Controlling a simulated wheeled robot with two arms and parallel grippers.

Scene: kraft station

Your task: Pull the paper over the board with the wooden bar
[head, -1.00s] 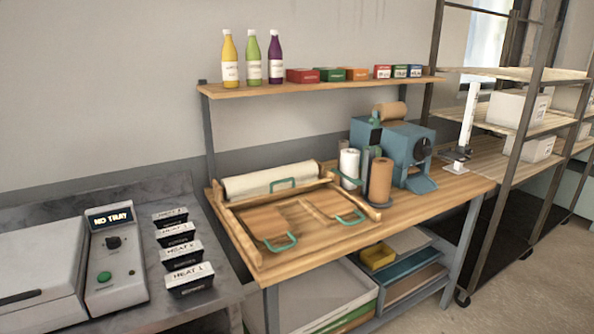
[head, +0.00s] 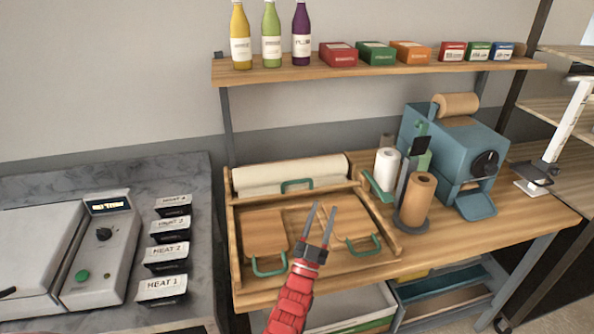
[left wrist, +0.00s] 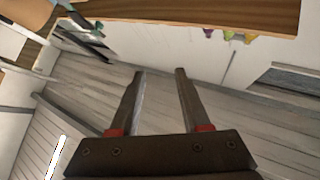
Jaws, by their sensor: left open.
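The white paper (head: 285,172) lies as a wide roll at the back of a wooden frame on the bench. The wooden bar (head: 335,185) runs along the front of the roll and carries a green handle (head: 297,185). The board (head: 315,222) lies in the frame in front of the bar, with no white paper over it. Two brown flat pieces (head: 262,229) with green handles rest there. My left gripper (head: 323,207) is open and empty, over the frame's front part in the head view. Its two fingers (left wrist: 160,72) also show apart and empty in the left wrist view. My right gripper is out of view.
Right of the frame stand a white roll (head: 387,165), a brown roll (head: 416,195) and a blue machine (head: 460,150). Left is a grey counter with a heat device (head: 100,245) and labelled blocks (head: 165,287). A shelf (head: 390,75) with bottles and boxes spans above.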

